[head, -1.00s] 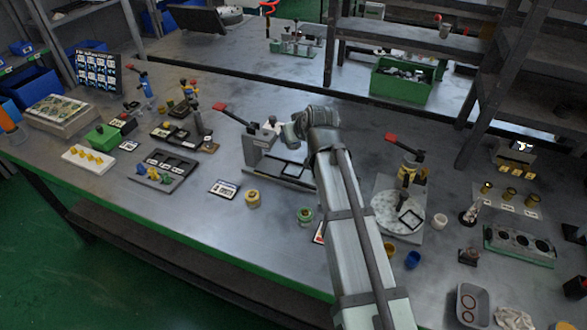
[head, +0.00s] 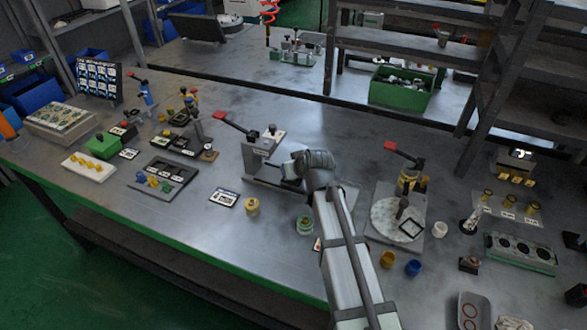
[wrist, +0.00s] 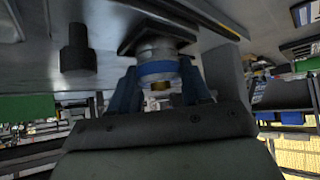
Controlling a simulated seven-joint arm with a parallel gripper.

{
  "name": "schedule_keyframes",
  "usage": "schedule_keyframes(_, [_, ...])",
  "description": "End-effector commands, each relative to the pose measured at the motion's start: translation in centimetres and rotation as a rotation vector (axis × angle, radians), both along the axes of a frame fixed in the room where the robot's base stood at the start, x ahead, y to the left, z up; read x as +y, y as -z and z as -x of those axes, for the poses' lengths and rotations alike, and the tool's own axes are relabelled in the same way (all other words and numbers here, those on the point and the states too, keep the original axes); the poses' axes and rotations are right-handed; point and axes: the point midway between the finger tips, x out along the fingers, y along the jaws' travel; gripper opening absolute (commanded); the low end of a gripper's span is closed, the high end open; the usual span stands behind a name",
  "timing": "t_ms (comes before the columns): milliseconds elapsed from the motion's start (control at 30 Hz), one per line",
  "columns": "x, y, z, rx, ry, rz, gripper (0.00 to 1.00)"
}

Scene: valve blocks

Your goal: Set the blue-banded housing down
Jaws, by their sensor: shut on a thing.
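The blue-banded housing (wrist: 158,52) shows in the wrist view as a pale grey round body with a blue band and a small brass-coloured part at one end. My gripper (wrist: 158,72) is shut on it, with blue fingers on either side of the band. The housing's far end is against or very close to a dark square piece (wrist: 150,28); I cannot tell if they touch. In the head view my gripper (head: 290,172) is low at the base of the red-handled grey press (head: 262,155). My arm hides the housing there.
A dark stepped cylinder (wrist: 76,50) stands beside the housing in the wrist view. A second red-handled press with a round pale plate (head: 385,215) is to the right. A yellow part (head: 252,206) and a green part (head: 305,225) stand in front.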

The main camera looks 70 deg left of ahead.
Motion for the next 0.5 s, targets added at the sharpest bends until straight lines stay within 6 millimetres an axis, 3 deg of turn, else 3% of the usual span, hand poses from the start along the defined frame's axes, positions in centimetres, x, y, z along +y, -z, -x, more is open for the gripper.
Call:
schedule_keyframes(367, [0.01, 0.33, 0.01, 0.001, 0.001, 0.000, 0.11])
schedule_keyframes(400, [-0.01, 0.33, 0.01, 0.000, 0.000, 0.000, 0.50])
schedule_keyframes(500, [0.00, 0.31, 0.00, 0.000, 0.000, 0.000, 0.60])
